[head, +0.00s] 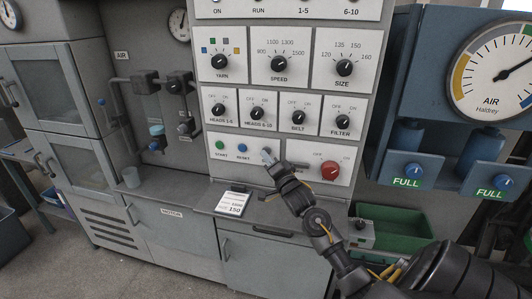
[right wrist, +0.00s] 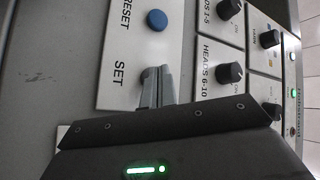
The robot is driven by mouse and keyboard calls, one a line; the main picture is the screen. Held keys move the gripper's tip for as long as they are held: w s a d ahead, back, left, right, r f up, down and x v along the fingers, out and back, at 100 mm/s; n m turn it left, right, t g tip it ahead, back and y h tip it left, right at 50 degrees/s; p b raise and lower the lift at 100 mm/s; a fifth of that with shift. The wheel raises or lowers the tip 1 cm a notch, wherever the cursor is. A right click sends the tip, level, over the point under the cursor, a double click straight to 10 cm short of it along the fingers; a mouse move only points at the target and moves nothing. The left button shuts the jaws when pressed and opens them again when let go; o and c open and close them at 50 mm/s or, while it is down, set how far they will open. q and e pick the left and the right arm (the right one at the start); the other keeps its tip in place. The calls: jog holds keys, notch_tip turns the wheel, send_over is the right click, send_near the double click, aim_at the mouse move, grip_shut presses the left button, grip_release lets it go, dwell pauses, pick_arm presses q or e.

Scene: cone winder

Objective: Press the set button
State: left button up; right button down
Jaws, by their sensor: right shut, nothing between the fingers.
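The control panel (head: 205,166) carries a row of buttons, with a green START button (head: 219,145) and a blue RESET button (head: 243,148) at its left. The blue button also shows in the right wrist view (right wrist: 157,20). My right gripper (head: 268,158) is shut and empty, its fingertips at the SET position just right of RESET. In the right wrist view the SET label (right wrist: 118,73) is clear, and the fingers (right wrist: 162,82) stand over the spot beside it. They largely hide the set button, so I cannot tell whether they touch it. My left gripper is out of view.
A red knob (head: 330,170) sits right of my gripper on the same panel. Rows of black selector knobs (head: 298,117) lie above. A small card (head: 233,203) rests on the ledge below. A green bin (head: 395,228) stands at the right.

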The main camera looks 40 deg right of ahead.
jog(key=shift+w+d+r, duration=0.2)
jog(key=shift+w+d, duration=0.1)
jog(key=shift+d, duration=0.15)
dwell(0.6)
jog(key=shift+s+a+p, duration=0.2)
jog(key=shift+p, duration=0.35)
jog(key=shift+s+a, duration=0.3)
jog(key=shift+s, duration=0.2)
jog(key=shift+a+f, duration=0.1)
jog(key=s+a+p, duration=0.1)
jog(key=a+p, duration=0.1)
jog(key=s+a+p, duration=0.1)
jog(key=a, duration=0.1)
jog(key=shift+s+a, duration=0.1)
jog(key=shift+s, duration=0.25)
